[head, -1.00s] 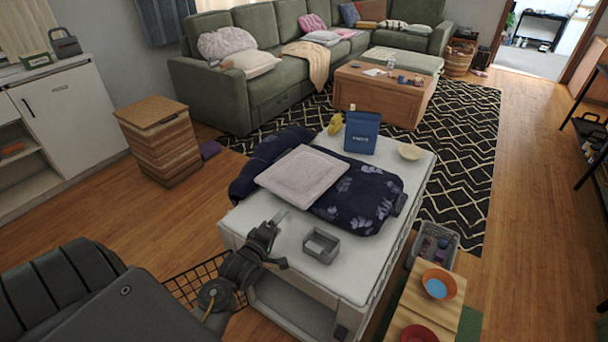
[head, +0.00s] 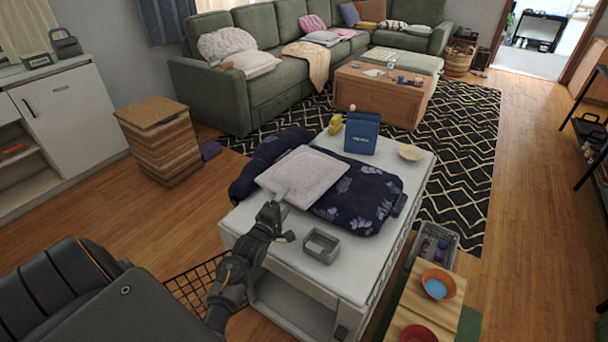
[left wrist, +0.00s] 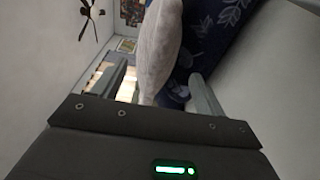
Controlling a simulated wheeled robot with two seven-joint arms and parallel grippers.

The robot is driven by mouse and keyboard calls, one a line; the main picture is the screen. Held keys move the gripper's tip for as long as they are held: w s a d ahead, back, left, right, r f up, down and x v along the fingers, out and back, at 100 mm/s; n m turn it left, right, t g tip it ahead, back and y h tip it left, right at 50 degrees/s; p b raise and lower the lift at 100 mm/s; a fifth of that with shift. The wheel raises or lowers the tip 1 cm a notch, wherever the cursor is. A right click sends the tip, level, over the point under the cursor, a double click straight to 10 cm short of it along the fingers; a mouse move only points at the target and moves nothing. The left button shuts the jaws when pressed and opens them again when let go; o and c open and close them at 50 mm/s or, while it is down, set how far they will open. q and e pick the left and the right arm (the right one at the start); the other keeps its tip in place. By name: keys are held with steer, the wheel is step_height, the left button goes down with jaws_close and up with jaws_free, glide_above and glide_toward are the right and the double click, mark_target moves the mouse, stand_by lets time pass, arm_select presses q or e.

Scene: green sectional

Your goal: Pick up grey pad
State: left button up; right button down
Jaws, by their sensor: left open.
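The grey pad (head: 303,174) is a flat, pale square with a speckled face. It lies on dark blue leaf-patterned fabric (head: 362,198) on the white table (head: 285,245), its near corner toward my left arm. My left gripper (head: 279,198) is at that near edge. In the left wrist view the pad (left wrist: 160,45) shows edge-on between the two open fingers of the gripper (left wrist: 162,88), with gaps to both sides. The fingers do not appear to press on it. My right gripper is not in view.
A grey open box (head: 320,246) stands on the table just right of my left gripper. A blue bag (head: 362,133), a yellow item (head: 336,124) and a shallow bowl (head: 410,152) stand at the table's far end.

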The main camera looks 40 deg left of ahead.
mark_target(290, 192)
arm_select(q)
steer(key=w, duration=0.2)
steer(key=w+a, duration=0.1)
steer(key=w, duration=0.1)
steer(key=shift+w+r, duration=0.2)
steer(key=shift+w, duration=0.2)
steer(key=c, duration=0.8)
